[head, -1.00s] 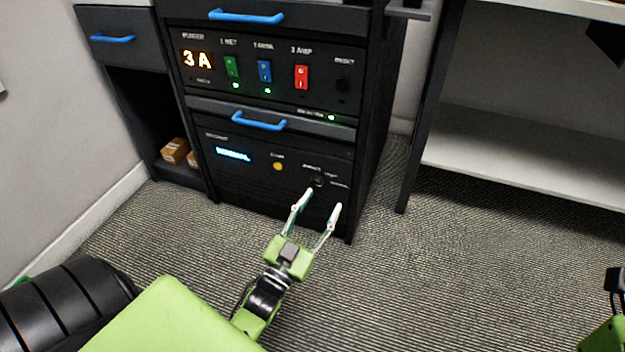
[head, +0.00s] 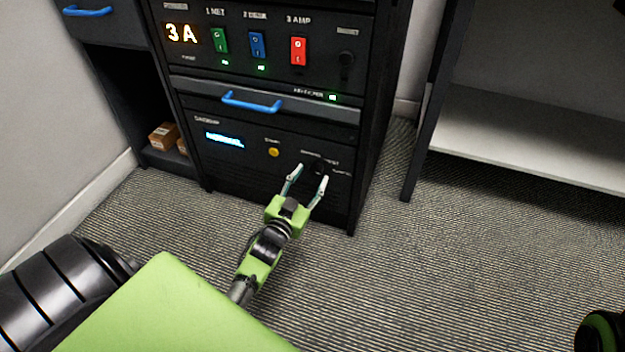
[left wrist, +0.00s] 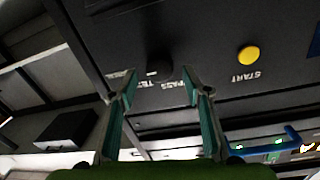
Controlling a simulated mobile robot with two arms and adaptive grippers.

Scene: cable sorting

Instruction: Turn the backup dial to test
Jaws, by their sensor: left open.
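The backup dial (head: 318,165) is a small dark round knob at the right of the lower black panel (head: 240,180). In the left wrist view the dial (left wrist: 158,66) shows upside down, with the words TEST and PASS beside it and a small pale mark on it. I cannot tell its exact setting. My left gripper (head: 312,173) is open, its two fingertips close to the panel around the dial. In the left wrist view the open fingers (left wrist: 160,78) stand on either side of the dial, with a gap showing; I cannot tell whether they touch it.
A yellow START button (head: 274,152) and a lit blue display (head: 225,140) are left of the dial. A blue drawer handle (head: 252,102) is above. The upper panel has green, blue and red switches (head: 298,51). A white shelf (head: 520,140) stands right; carpet (head: 430,270) is clear.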

